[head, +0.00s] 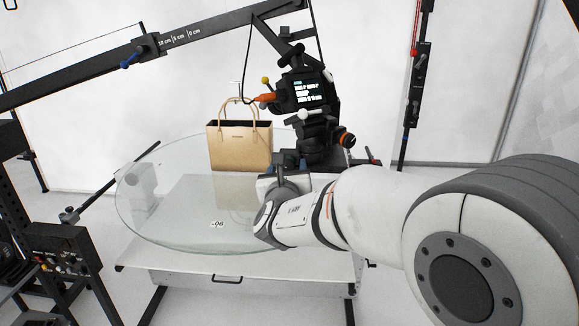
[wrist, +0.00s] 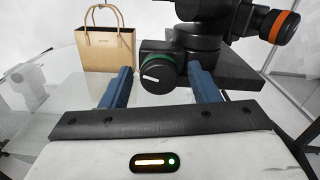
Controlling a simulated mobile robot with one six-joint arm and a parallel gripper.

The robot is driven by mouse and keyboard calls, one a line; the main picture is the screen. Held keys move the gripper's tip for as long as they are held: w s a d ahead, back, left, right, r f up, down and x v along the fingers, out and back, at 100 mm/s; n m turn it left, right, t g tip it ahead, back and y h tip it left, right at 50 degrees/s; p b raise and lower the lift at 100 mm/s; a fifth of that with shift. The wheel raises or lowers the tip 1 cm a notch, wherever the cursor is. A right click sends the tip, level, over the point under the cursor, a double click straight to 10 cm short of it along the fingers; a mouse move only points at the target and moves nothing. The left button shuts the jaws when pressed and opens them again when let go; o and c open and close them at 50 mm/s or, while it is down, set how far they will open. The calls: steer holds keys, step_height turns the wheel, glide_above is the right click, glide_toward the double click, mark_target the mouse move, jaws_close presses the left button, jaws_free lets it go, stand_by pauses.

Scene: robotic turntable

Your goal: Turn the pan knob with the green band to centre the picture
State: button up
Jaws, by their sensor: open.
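The pan knob with the green band (wrist: 157,73) is a dark round knob with a white pointer line, low on the black camera head. Its pointer lies nearly level, tilted slightly. My gripper (wrist: 161,68) is open, its two blue fingers apart, one to the left and one to the right of the knob in the wrist view. I cannot tell whether either finger touches it. In the head view my gripper (head: 290,164) is in front of the camera head's base and the knob is not visible. The camera (head: 308,92) has a lit screen, its picture too small to read.
A knob with an orange band (wrist: 279,26) sticks out to the right, higher up; it also shows in the head view (head: 347,140). A tan handbag (head: 239,146) stands on the glass turntable (head: 160,222) to the left. A black boom (head: 190,38) crosses above.

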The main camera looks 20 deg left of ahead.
steer(key=shift+c, duration=0.3)
steer(key=c, duration=0.9)
steer(key=shift+f, duration=0.1)
steer(key=shift+f+m+b, duration=0.15)
steer(key=shift+m+b, duration=0.15)
steer(key=shift+b, duration=0.55)
steer(key=m+b, duration=1.1)
steer(key=b, duration=0.9)
steer(key=shift+a, duration=0.15)
steer(key=shift+r+m, duration=0.25)
steer(key=shift+m, duration=0.05)
